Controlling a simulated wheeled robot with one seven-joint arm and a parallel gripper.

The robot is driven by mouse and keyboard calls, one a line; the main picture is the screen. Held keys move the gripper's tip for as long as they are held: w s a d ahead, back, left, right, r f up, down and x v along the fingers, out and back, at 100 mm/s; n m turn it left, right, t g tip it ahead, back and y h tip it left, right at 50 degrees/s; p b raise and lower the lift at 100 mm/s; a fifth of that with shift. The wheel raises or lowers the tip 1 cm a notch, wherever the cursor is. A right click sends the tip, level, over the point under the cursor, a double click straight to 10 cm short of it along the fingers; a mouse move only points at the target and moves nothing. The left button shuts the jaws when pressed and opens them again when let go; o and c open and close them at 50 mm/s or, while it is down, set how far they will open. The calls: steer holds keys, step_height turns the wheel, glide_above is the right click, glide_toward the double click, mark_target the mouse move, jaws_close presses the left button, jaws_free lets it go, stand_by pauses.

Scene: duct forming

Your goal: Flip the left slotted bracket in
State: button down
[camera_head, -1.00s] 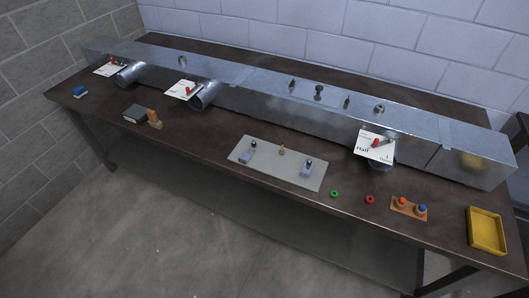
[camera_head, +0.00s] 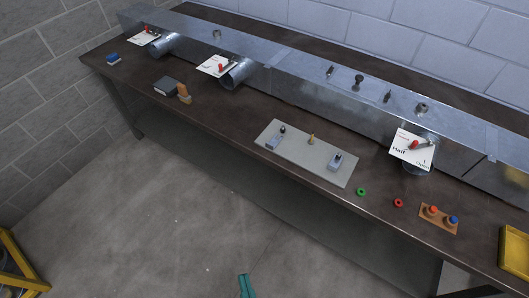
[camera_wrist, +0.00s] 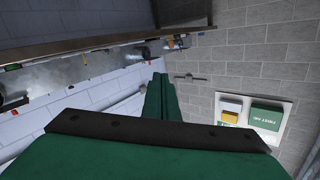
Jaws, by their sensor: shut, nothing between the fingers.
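A flat grey plate (camera_head: 293,165) lies on the bench near its front edge. The left slotted bracket (camera_head: 275,140), small and grey with a dark knob, sits at the plate's left end. A similar right bracket (camera_head: 336,162) sits at its right end. A small brass peg (camera_head: 311,140) stands between them. The slots are too small to make out. My gripper (camera_head: 246,284), with green fingers, is low at the bottom edge of the head view, in front of the bench and well away from the plate. In the wrist view its fingers (camera_wrist: 161,93) are together and empty.
A long metal duct (camera_head: 300,75) with pipe stubs and white cards runs along the bench (camera_head: 215,115). Green (camera_head: 361,191) and red (camera_head: 398,202) rings, a knobbed orange board (camera_head: 438,217) and a yellow tray (camera_head: 514,253) are right of the plate. Open floor lies in front.

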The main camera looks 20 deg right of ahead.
mark_target(269, 146)
steer(key=w+d+m+t+h, duration=0.1)
steer(key=w+d+m+h, duration=0.15)
steer(key=w+m, duration=0.45)
steer(key=w+d+r+m+t+h, duration=0.15)
steer(key=w+m+h, duration=0.25)
steer(key=m, duration=0.4)
steer(key=w+d+m+h, duration=0.3)
steer(key=w+m, duration=0.3)
steer(key=m, duration=0.2)
steer(key=w+f+m+g+h, duration=0.2)
steer(key=w+f+m+g, duration=0.1)
steer(key=w+m, duration=0.5)
steer(key=w+d+f+m+g+h, duration=0.1)
steer(key=w+f+m+g+h, duration=0.1)
steer(key=w+m+g, duration=0.3)
steer(key=w+f+m, duration=0.1)
steer(key=w+m, duration=0.2)
steer(key=m, duration=0.3)
steer(key=shift+m+g, duration=0.3)
steer(key=shift+g, duration=0.05)
steer(key=shift+w, duration=0.1)
steer(key=x, duration=1.3)
steer(key=shift+w+d+r, duration=0.1)
steer(key=shift+w+d, duration=0.15)
steer(key=shift+d, duration=0.1)
